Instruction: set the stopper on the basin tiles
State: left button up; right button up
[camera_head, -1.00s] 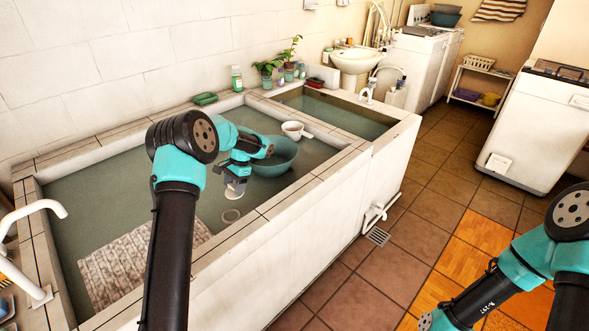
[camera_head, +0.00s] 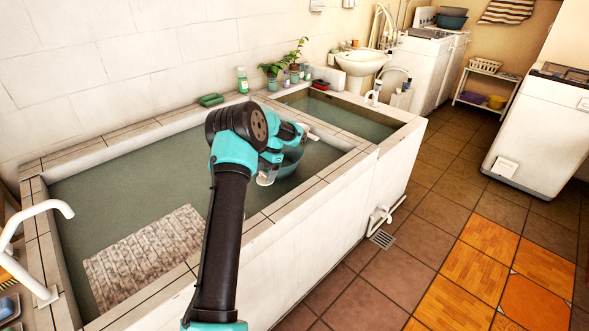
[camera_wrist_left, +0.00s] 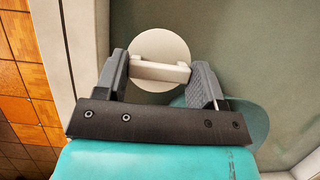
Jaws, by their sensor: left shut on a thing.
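My left gripper (camera_wrist_left: 161,72) is shut on the pale handle bar of the white stopper (camera_wrist_left: 160,40), whose round disc shows beyond the bar in the left wrist view. In the head view the stopper (camera_head: 266,179) hangs under my left gripper (camera_head: 276,165), above the water and near the basin's front rim. The basin tiles (camera_head: 312,195) form the pale rim along the front. The rim (camera_wrist_left: 84,35) also shows left of the stopper in the wrist view, with the disc apart from it in the picture. My right gripper is out of view.
A ribbed washboard slab (camera_head: 145,255) lies at the near left. A green soap dish (camera_head: 211,100) and bottle (camera_head: 242,80) stand on the back rim. The front rim looks clear.

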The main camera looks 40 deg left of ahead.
pick_arm(q)
jog(key=shift+f, duration=3.15)
jog(key=shift+f, duration=1.85)
jog(key=shift+f, duration=0.15)
jog(key=o, duration=0.9)
jog(key=v, duration=1.2)
jog(key=shift+d, duration=0.1)
